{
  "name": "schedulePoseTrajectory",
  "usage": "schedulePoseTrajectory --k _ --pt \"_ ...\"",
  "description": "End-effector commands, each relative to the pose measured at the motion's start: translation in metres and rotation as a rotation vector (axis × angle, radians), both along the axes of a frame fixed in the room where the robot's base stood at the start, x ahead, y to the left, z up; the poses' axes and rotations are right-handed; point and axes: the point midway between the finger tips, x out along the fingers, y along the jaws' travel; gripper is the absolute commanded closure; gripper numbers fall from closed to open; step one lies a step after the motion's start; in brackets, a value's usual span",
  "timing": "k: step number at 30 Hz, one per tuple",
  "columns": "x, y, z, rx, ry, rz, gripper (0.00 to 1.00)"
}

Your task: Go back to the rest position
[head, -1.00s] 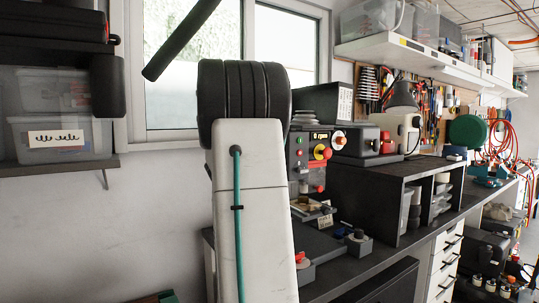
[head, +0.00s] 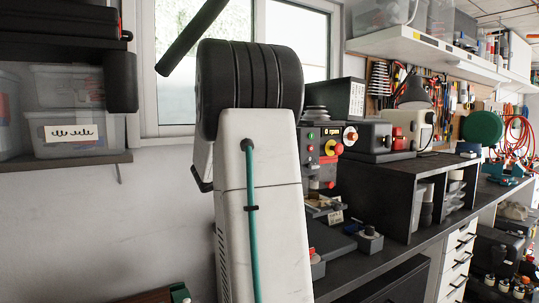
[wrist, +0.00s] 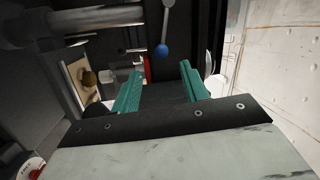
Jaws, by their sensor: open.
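My gripper (wrist: 161,75) is open, with its two teal fingers spread apart in the wrist view. No object is held between the fingers. A dark surface shows behind the gap. A lever with a blue ball (wrist: 161,50) lies beyond the fingertips; its distance from them is hard to judge. In the head view my white and black arm fills the middle, and my gripper is not in sight there.
The workbench (head: 385,258) runs along the right, with a control box (head: 318,150) and a black shelf unit (head: 385,185) on it. Plastic bins (head: 72,135) sit on a wall shelf at left. A pale wall (wrist: 270,70) fills the wrist view's right side.

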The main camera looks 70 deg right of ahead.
Motion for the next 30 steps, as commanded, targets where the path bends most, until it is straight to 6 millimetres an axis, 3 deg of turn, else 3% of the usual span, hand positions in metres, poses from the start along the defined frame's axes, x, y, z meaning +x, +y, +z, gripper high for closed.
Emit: schedulePoseTrajectory --k 16,19,22,25,28,30 --pt "0.000 0.000 0.000 0.003 0.005 0.000 0.55" --pt "0.009 -0.005 -0.006 0.041 0.018 0.048 0.55" --pt "0.037 -0.014 -0.023 0.121 0.073 0.191 0.55" --pt "0.077 -0.013 -0.052 0.239 0.182 0.415 0.55" --pt "0.123 0.018 -0.074 0.349 0.315 0.682 0.55" --pt "0.154 0.055 -0.089 0.420 0.425 0.876 0.55"
